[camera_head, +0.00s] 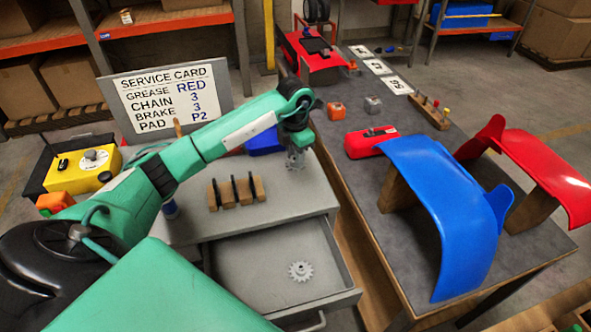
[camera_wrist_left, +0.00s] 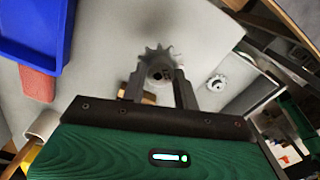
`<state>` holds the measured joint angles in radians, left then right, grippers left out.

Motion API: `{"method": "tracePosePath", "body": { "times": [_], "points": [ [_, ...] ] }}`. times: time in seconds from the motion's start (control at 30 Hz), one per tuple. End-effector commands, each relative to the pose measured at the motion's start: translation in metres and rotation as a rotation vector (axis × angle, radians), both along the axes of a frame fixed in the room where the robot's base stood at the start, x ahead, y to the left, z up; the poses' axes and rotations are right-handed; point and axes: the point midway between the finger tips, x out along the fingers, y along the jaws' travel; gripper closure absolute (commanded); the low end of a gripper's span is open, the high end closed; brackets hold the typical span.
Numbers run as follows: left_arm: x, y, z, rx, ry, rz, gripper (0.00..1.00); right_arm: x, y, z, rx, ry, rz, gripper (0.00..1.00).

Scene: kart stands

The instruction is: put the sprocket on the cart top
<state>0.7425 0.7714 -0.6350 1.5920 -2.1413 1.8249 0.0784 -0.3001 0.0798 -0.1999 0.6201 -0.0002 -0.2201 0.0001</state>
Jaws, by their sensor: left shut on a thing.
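My left gripper (camera_head: 295,158) is over the back right part of the grey cart top (camera_head: 300,200). In the left wrist view its two fingers (camera_wrist_left: 160,92) are shut on a grey toothed sprocket (camera_wrist_left: 157,66). A soft shadow falls on the cart top beside it, so the sprocket seems to be a little above the surface; the exact gap cannot be told. A second sprocket (camera_head: 301,271) lies in the open drawer (camera_head: 250,262) below the cart top, and it also shows in the left wrist view (camera_wrist_left: 216,82). My right gripper is not in view.
A slotted wooden block (camera_head: 236,193) stands on the cart top, with a blue bin (camera_head: 264,140) behind. A service card (camera_head: 168,92) stands at the back left. The dark table (camera_head: 365,218) at right bears blue (camera_head: 440,200) and red fenders (camera_head: 540,170). The cart top's front right is clear.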

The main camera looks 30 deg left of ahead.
Motion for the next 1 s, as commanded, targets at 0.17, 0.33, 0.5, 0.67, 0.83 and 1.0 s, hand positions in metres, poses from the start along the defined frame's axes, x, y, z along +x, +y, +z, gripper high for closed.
{"method": "tracePosePath", "body": {
  "times": [0.17,0.33,0.5,0.67,0.83,1.0],
  "points": [
    [0.000,0.000,-0.024,-0.001,-0.001,0.000,0.96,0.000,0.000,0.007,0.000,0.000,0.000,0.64],
    [0.000,0.000,-0.036,-0.001,0.000,0.001,0.96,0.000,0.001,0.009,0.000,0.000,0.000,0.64],
    [0.000,0.000,-0.061,-0.001,0.003,0.001,0.96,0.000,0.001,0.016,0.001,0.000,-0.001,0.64],
    [0.000,0.000,-0.073,0.000,-0.001,0.001,0.96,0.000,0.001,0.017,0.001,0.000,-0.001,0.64],
    [0.000,0.000,-0.073,0.000,-0.001,0.000,0.96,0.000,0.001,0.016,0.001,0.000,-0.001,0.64],
    [0.000,0.000,-0.075,0.000,-0.001,0.000,0.62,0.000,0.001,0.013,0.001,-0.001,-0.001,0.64]
  ]
}}
